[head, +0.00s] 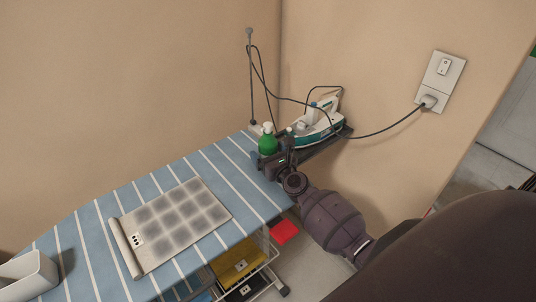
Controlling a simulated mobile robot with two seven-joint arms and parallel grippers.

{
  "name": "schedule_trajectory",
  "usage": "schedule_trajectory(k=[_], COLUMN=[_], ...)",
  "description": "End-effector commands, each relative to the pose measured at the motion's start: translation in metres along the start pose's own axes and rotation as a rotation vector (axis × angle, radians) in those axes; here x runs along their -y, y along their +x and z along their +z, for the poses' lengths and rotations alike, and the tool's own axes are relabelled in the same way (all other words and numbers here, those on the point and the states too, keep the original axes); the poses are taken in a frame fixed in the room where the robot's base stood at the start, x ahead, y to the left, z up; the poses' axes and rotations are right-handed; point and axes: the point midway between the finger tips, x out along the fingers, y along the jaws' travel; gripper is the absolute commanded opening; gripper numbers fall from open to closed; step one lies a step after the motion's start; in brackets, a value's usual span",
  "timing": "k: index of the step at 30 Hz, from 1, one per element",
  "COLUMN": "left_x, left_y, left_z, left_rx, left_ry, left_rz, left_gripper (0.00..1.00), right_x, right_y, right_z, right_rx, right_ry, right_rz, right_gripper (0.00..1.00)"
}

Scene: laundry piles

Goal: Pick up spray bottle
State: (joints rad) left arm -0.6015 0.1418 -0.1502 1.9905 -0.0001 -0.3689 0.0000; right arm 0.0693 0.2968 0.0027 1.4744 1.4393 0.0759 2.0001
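A green bottle with a pale top (267,142), which looks like the spray bottle, stands upright at the far right end of the striped ironing board (236,163). My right arm reaches in from the lower right. My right gripper (271,163) is right at the bottle's lower front side and hides its base. Its fingers are small and dark, so I cannot tell whether they are apart, shut or touching the bottle. My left gripper is not in view.
An iron (316,124) sits on a dark rest just right of the bottle, its cord running to a wall socket (430,101). A cord-holder pole (250,80) stands behind. A patterned cloth (178,222) and white bin (28,277) lie left.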

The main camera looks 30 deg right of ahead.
Motion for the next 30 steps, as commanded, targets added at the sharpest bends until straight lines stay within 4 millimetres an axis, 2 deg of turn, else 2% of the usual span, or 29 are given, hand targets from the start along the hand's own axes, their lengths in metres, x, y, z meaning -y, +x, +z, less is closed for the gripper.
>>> schedule_trajectory(k=[1, 11, 22, 30], left_x=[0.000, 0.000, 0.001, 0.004], left_y=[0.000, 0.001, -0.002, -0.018], left_z=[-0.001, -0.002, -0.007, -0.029], left_rx=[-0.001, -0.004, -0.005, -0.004], left_ry=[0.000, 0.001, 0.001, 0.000], left_rz=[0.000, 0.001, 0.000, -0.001], left_gripper=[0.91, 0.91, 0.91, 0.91], right_x=[0.000, 0.000, 0.000, 0.000], right_y=[0.000, 0.000, 0.000, 0.000], right_z=[0.000, 0.000, 0.007, 0.039], right_rx=[0.000, 0.000, 0.002, 0.002], right_ry=[0.000, 0.000, 0.001, 0.002], right_rz=[0.000, 0.000, 0.000, 0.000], right_gripper=[0.81, 0.31, 0.31, 0.31])
